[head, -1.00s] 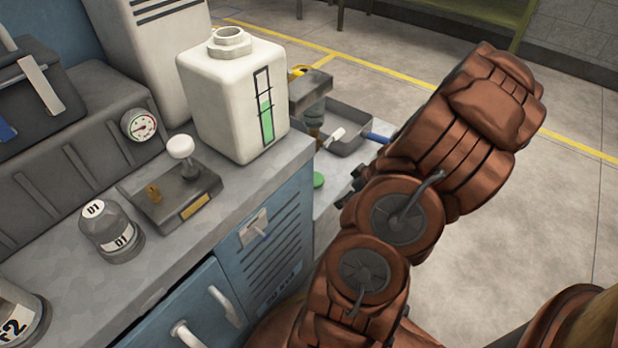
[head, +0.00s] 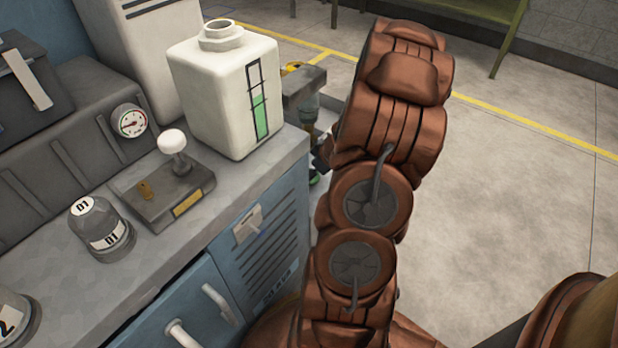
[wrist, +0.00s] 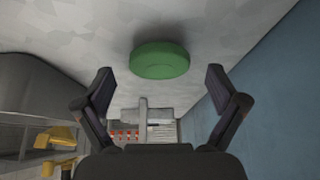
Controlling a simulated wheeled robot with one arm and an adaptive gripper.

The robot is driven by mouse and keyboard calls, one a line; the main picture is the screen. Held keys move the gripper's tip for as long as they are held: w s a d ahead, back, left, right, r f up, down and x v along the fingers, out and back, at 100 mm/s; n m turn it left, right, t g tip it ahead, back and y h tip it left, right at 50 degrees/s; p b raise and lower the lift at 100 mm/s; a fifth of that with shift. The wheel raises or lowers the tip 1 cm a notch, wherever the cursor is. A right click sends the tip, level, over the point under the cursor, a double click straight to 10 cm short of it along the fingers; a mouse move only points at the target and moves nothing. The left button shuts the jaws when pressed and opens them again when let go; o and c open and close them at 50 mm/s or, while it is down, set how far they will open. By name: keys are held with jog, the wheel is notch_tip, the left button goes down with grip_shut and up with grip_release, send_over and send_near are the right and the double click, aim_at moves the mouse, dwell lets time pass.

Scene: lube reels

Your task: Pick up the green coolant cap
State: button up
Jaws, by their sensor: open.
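The green coolant cap (wrist: 159,60) is a flat round disc on a light grey surface. In the wrist view it sits just beyond my gripper, centred between the two fingers. In the head view the arm hides most of the gripper.
A white coolant tank (head: 215,95) with a green level gauge stands on the grey counter. Open floor lies right of my arm.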

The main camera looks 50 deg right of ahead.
jog(key=shift+w+f, duration=0.3)
jog(key=shift+f, duration=0.25)
jog(key=c, duration=1.3)
